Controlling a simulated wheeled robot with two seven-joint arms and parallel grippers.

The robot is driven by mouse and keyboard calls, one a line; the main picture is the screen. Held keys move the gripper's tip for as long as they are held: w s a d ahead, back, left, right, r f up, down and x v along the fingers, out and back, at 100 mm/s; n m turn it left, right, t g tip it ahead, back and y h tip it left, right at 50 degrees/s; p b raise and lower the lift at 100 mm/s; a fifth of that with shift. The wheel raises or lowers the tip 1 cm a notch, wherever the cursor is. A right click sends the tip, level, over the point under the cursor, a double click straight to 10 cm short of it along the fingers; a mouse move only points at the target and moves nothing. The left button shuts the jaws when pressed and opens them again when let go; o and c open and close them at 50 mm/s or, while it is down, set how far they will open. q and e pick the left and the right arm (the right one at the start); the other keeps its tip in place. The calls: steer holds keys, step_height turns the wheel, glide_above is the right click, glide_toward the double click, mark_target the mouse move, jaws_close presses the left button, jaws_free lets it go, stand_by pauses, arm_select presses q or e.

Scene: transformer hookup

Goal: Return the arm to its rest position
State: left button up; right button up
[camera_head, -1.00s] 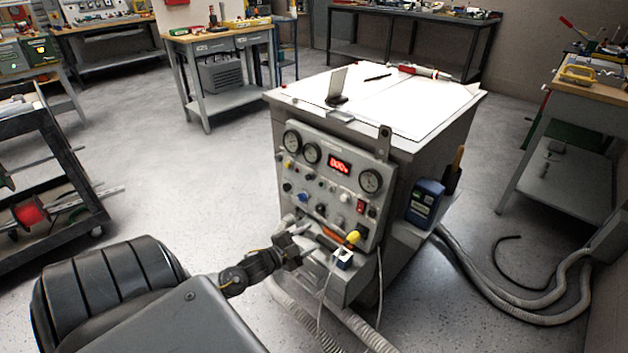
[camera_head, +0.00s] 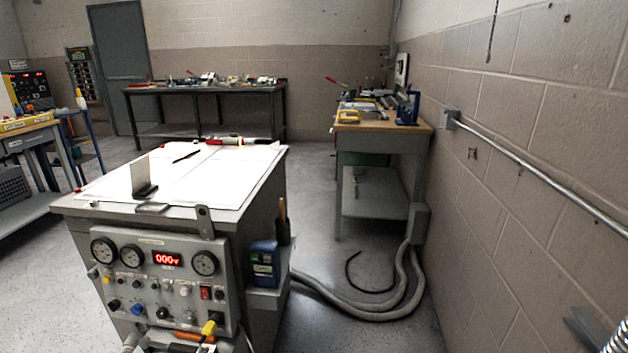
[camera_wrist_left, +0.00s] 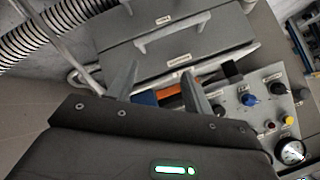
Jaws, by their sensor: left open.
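The task's thing is my own arm. My left gripper (camera_wrist_left: 158,80) shows in the left wrist view with its two fingers apart and nothing held between them. Past the fingers are the grey front of the test cabinet, an orange piece (camera_wrist_left: 168,91) and the control panel (camera_wrist_left: 262,110). In the head view the control panel (camera_head: 150,260) faces me at lower left, with round gauges and a lit red display (camera_head: 167,259). A yellow plug (camera_head: 209,328) sits near its lower edge. My left gripper cannot be made out clearly in the head view. My right gripper is not in view.
The cabinet has a white top (camera_head: 195,175) with an upright plate (camera_head: 141,175). A blue box (camera_head: 263,264) stands on its right side. Grey hoses (camera_head: 375,310) run along the floor to the wall at right. A workbench (camera_head: 384,125) stands behind.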

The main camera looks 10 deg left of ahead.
arm_select(q)
steer(key=s+d+f+n+g+h, duration=0.25)
steer(key=s+d+g, duration=0.35)
steer(key=s+d, duration=1.2)
steer(key=s+f+g+p, duration=0.1)
steer(key=s+f+p, duration=0.3)
steer(key=f+p, duration=0.5)
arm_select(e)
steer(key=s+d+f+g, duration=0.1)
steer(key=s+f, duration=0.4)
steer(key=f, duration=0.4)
arm_select(q)
steer(key=s+a+f+p, duration=0.2)
steer(key=s+p, duration=0.1)
steer(key=s, duration=0.4)
steer(key=s+a+f+g+p, duration=0.1)
steer(key=s+f+p, duration=0.2)
steer(key=s, duration=0.4)
steer(key=shift+a+f, duration=0.3)
steer(key=shift+a, duration=0.05)
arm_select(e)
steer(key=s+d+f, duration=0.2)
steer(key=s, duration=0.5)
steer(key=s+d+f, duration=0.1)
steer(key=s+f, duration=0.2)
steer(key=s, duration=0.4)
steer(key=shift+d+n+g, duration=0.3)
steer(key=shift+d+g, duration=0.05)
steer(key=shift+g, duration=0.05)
